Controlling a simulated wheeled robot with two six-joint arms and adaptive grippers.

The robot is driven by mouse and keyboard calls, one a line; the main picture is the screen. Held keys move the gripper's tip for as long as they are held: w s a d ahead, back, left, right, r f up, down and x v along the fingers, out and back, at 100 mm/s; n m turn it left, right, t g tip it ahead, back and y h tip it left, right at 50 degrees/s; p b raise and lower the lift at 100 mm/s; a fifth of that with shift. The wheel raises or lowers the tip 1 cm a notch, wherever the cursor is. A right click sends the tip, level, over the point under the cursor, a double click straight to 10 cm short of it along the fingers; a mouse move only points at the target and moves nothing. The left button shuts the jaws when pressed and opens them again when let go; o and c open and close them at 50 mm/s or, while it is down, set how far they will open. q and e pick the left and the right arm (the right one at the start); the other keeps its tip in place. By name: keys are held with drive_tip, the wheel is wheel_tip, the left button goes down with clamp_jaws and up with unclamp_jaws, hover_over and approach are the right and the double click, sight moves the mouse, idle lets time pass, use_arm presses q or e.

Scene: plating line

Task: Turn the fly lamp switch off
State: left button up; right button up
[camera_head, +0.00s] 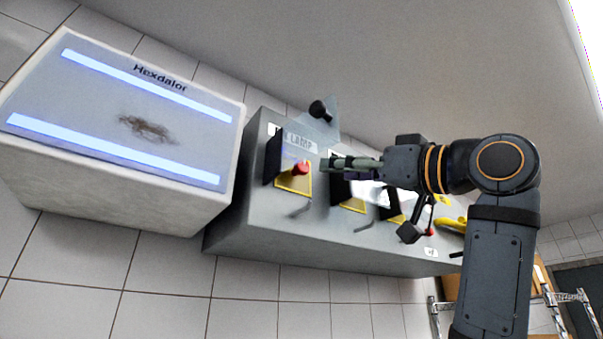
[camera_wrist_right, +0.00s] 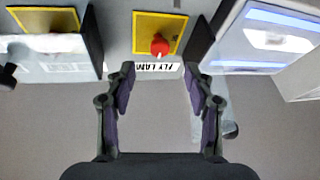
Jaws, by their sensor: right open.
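The fly lamp switch has a red knob (camera_head: 301,168) on a yellow plate, at the left end of a grey wall panel. Its label (camera_head: 292,138) is partly readable as "LAMP". The wrist view shows the red knob (camera_wrist_right: 160,44) and the "FLY LAM…" label (camera_wrist_right: 157,67), upside down. My right gripper (camera_head: 333,164) is beside the knob, on its right in the head view. Its fingers (camera_wrist_right: 160,77) are open and apart, with the knob ahead of the gap and nothing between them. The fly lamp (camera_head: 150,130), marked "Hexdalor", has two glowing blue tubes. My left gripper is out of view.
More switches with yellow plates (camera_head: 352,204) continue along the panel (camera_head: 240,235) to the right, partly hidden by my arm. Small grey hooks or levers (camera_head: 300,210) stick out below the plates. A dark round knob (camera_head: 318,109) stands out above the panel. White tiles cover the wall.

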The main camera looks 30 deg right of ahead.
sight(305, 169)
drive_tip(key=p+x, duration=0.2)
drive_tip(key=x, duration=0.2)
drive_tip(key=p+x, duration=0.3)
drive_tip(key=x, duration=0.1)
drive_tip(key=shift+w+a+r, duration=0.1)
drive_tip(key=shift+a+r, duration=0.05)
drive_tip(key=shift+r, duration=0.15)
drive_tip(key=shift+w+a, duration=0.15)
drive_tip(key=shift+w, duration=0.4)
drive_tip(key=shift+s, duration=0.2)
drive_tip(key=shift+s+d, duration=0.3)
drive_tip(key=shift+s+d+r, duration=0.1)
drive_tip(key=shift+c, duration=0.3)
drive_tip(key=c, duration=0.5)
drive_tip(key=shift+w, duration=0.2)
clamp_jaws()
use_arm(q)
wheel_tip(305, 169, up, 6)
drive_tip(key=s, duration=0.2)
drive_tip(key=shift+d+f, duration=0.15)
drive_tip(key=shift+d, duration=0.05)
